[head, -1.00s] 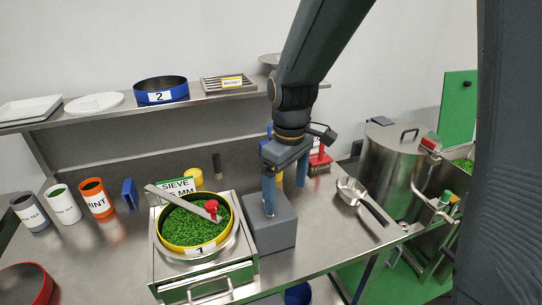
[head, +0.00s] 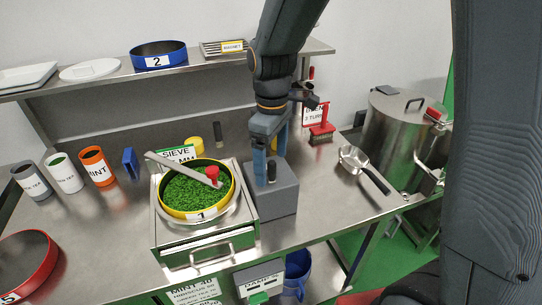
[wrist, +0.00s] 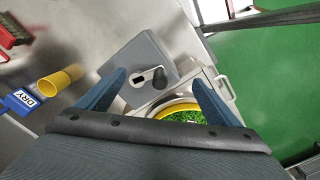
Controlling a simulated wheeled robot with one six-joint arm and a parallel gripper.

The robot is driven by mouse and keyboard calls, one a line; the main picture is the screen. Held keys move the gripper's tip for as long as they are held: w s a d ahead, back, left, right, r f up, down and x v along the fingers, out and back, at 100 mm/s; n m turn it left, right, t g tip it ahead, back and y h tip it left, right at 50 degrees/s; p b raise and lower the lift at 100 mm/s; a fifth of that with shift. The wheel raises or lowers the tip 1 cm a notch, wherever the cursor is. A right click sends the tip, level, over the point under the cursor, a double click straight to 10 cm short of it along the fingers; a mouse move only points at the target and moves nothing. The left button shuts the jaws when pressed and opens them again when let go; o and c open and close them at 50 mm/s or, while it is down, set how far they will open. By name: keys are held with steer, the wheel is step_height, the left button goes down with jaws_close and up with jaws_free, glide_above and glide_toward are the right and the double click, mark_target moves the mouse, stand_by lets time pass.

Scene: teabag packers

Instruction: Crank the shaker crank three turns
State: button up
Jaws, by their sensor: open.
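The shaker is a steel box (head: 160,228) on the bench with a grey block (head: 283,200) at its right side. The crank's black knob (head: 271,171) stands on top of the block in the head view. In the wrist view the crank has a pale arm (wrist: 142,80) and the black knob (wrist: 159,76). A yellow-rimmed sieve (head: 202,216) labelled 1, full of green leaf, sits on the shaker. My gripper (head: 270,152) is open, with blue fingers above the block. In the wrist view the knob lies between the fingertips (wrist: 158,78), with nothing gripped.
A metal bar with a red knob (head: 212,173) lies across the sieve. A red-handled tool (head: 321,129) and a steel scoop (head: 355,161) are to the right. Several tea cups and a red sieve (head: 52,252) are at the left. A large pot (head: 388,140) stands right.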

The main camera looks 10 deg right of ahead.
mark_target(272, 169)
steer(key=shift+f+b, duration=0.65)
steer(key=shift+f, duration=0.45)
steer(key=shift+f, duration=0.1)
steer(key=shift+f+b, duration=0.3)
steer(key=shift+f, duration=0.45)
steer(key=shift+r, duration=0.1)
steer(key=c, duration=2.1)
steer(key=shift+o, duration=0.4)
steer(key=shift+o, duration=0.5)
steer(key=shift+w+r, duration=0.1)
steer(key=shift+w, duration=0.1)
steer(key=shift+d, duration=0.1)
